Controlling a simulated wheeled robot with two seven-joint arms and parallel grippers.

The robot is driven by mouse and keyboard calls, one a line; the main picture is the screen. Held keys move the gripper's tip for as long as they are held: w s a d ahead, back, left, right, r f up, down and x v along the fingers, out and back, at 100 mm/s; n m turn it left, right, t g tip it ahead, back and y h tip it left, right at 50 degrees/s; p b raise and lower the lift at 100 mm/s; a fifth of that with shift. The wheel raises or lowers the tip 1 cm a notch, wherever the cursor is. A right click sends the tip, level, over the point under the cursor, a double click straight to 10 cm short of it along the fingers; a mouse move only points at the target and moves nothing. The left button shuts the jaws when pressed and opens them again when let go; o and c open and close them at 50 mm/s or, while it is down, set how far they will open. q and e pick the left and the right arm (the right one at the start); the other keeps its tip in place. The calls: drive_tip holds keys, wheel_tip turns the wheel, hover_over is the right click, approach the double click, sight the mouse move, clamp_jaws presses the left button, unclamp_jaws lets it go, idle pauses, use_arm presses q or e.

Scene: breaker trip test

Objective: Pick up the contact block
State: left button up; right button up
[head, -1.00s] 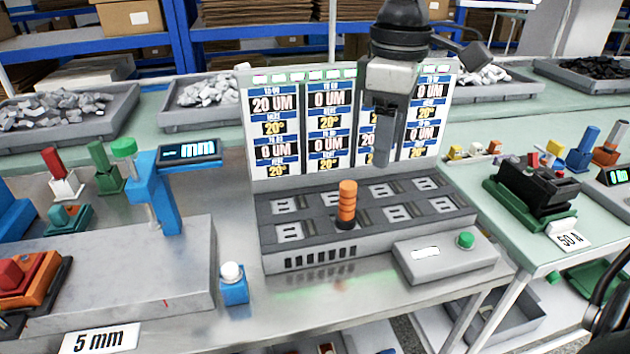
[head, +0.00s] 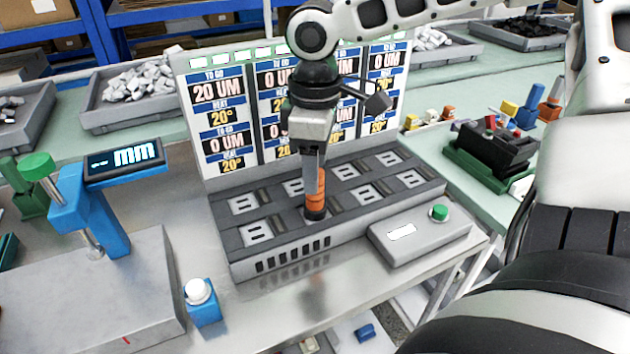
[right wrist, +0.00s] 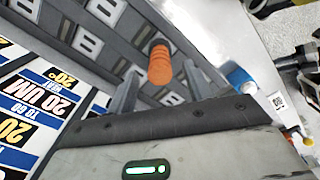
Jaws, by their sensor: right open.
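The contact block (head: 316,203), an orange ribbed cylinder on a dark base, stands upright in a slot of the grey test fixture (head: 345,225). My right gripper (head: 312,176) points down directly over it and hides part of its upper end. In the right wrist view the orange block (right wrist: 160,66) shows between the two spread fingers of the open right gripper (right wrist: 163,80). I cannot tell whether a finger touches it. My left gripper is not in view.
A display board (head: 222,110) stands behind the fixture. A grey box with a green button (head: 438,212) is at its front right. A blue block with a white button (head: 202,303) is at the front left. A blue gauge (head: 90,205) stands farther left.

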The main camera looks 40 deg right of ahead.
wheel_tip(320, 180, down, 5)
drive_tip(key=shift+r, duration=0.1)
clamp_jaws()
idle(0.3)
drive_tip(key=shift+r, duration=0.45)
wheel_tip(320, 180, up, 3)
drive_tip(key=shift+f, duration=0.15)
drive_tip(key=s+a+r+p, duration=0.1)
drive_tip(key=s+a+r, duration=0.2)
drive_tip(key=s+r, duration=0.6)
drive_tip(key=s, duration=0.4)
drive_tip(key=shift+s+a+r, duration=0.2)
drive_tip(key=shift+s+a, duration=0.1)
drive_tip(key=shift+a, duration=0.05)
